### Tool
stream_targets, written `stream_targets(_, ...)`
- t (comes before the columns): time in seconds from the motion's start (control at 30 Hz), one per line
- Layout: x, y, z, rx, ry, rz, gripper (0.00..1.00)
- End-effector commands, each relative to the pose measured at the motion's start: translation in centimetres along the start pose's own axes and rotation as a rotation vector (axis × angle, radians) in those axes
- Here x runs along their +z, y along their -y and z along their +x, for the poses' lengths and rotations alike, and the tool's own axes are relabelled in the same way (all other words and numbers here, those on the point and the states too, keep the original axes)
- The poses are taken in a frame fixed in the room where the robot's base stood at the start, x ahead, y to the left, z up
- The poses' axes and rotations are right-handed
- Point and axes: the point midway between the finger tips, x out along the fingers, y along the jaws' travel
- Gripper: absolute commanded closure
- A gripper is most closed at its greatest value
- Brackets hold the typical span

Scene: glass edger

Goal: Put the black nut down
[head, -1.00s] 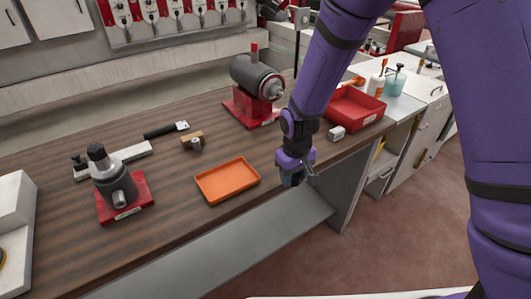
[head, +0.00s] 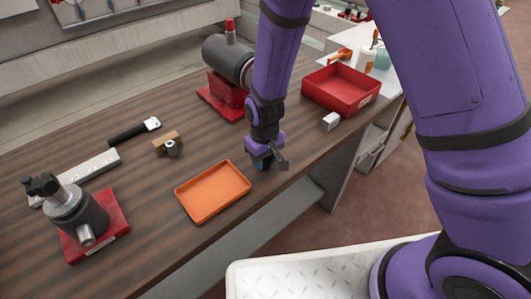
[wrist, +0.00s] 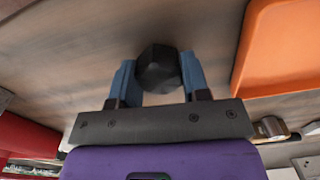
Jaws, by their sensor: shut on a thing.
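The black nut (wrist: 158,68) is a dark, faceted piece between the blue fingers of my gripper (wrist: 158,80) in the wrist view. The fingers are shut on it from both sides. In the head view my gripper (head: 264,163) is low over the brown wooden bench (head: 140,180), just right of the orange tray (head: 213,191). The nut itself is hidden in the head view. I cannot tell whether the nut touches the bench. The orange tray also shows at the upper right of the wrist view (wrist: 285,50).
A red box (head: 342,90) and a small white block (head: 330,121) lie to the right. A dark cylindrical machine on a red base (head: 222,97) stands behind my arm. A vise-like fixture on a red plate (head: 92,222) stands at left. Bench is clear around the tray.

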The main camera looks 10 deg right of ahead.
Motion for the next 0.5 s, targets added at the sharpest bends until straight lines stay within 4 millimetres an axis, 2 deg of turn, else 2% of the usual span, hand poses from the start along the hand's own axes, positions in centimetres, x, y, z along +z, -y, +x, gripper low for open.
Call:
stream_targets(0.37,0.15,0.27,0.69,0.0,0.0,-0.001,0.86)
stream_targets(0.4,0.15,0.27,0.76,0.0,0.0,-0.001,0.55)
stream_targets(0.5,0.14,0.27,0.71,0.0,0.0,-0.001,0.32)
